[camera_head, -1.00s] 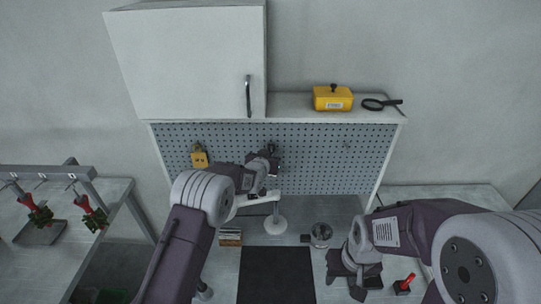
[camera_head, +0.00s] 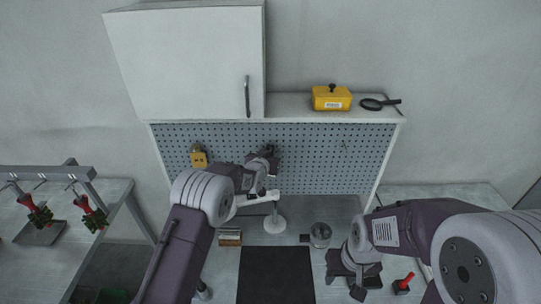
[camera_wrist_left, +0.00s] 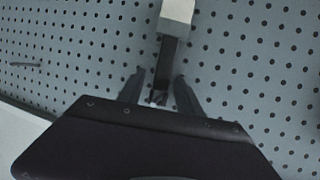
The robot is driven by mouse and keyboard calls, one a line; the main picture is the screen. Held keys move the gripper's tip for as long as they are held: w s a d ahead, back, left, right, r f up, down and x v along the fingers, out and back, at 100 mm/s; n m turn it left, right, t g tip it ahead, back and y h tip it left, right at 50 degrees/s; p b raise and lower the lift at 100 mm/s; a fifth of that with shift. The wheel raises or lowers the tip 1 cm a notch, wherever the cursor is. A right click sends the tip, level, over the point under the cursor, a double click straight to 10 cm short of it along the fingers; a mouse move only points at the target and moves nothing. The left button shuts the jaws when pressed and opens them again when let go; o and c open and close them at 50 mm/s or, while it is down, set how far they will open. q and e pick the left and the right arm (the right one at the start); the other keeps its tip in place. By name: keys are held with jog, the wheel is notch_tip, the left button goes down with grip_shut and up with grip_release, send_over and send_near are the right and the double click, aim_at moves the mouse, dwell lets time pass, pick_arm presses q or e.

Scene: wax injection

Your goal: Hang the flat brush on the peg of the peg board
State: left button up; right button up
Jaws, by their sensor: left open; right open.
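The flat brush (camera_wrist_left: 171,42) shows in the left wrist view against the peg board (camera_wrist_left: 235,50), with a pale block at the top and a dark handle. Its handle end lies between the spread fingers of my left gripper (camera_wrist_left: 160,92). A small dark tip, perhaps the peg, shows there; I cannot tell whether it passes through the handle. In the head view my left gripper (camera_head: 268,158) is at the peg board (camera_head: 318,160), and the brush is largely hidden. My right gripper (camera_head: 357,284) is open and empty over the bench.
Another peg (camera_wrist_left: 25,64) sticks out of the board. A yellow hanging item (camera_head: 199,157) is left of my left gripper. A white-based stand (camera_head: 275,223), a brown block (camera_head: 230,237), a metal cup (camera_head: 320,234) and a black mat (camera_head: 275,272) are on the bench.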

pick_arm(q)
jog(key=shift+a, duration=0.1)
jog(key=b+v, duration=0.4)
jog(key=v, duration=0.5)
